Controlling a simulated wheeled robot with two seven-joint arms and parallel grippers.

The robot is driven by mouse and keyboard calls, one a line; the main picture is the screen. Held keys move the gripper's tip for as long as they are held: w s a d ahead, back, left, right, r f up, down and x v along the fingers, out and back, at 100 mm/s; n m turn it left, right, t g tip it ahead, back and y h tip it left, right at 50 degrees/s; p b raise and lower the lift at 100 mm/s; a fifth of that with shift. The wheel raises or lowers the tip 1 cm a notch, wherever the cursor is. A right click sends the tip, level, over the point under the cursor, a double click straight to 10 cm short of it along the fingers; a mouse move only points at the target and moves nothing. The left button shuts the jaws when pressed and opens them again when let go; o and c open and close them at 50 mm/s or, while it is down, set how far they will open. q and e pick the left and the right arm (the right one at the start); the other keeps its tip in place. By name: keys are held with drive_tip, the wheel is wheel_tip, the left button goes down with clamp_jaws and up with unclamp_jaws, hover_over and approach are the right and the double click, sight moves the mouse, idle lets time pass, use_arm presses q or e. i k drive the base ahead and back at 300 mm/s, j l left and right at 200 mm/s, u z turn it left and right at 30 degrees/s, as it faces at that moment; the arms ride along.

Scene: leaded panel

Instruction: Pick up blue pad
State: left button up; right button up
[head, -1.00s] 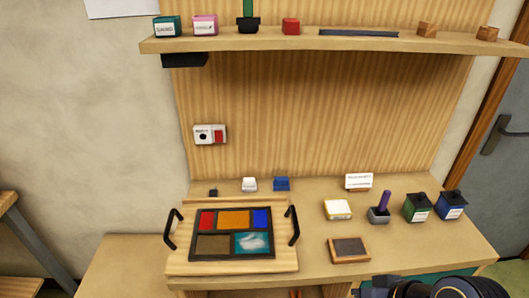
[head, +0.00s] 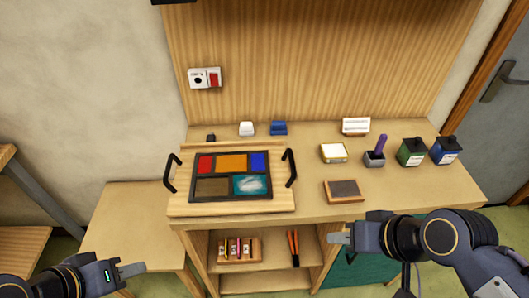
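The blue pad (head: 279,128) lies at the back of the bench top, near the back panel, just right of a similar white pad (head: 247,129). My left gripper (head: 132,270) is at the lower left, in front of the bench and far from the blue pad. My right gripper (head: 338,238) is in front of the bench's front edge, below and right of the blue pad. Each gripper's fingers show from the side as one grey piece, so their opening is not clear. I see nothing held in either one.
A wooden tray (head: 232,207) with black handles and the leaded panel (head: 212,186) stands in front of the pads. To the right are a yellow-white block (head: 333,152), a dark framed slate (head: 343,190), a purple-handled tool (head: 376,152), a green bottle (head: 411,152) and a blue bottle (head: 445,150).

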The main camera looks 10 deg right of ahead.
sight(279, 127)
drive_tip(key=i+l+u, duration=0.15)
drive_tip(key=u, duration=0.25)
drive_tip(key=i+l+u, duration=0.1)
drive_tip(key=l+u, duration=0.5)
drive_tip(key=u, duration=0.15)
drive_tip(key=i+l, duration=0.05)
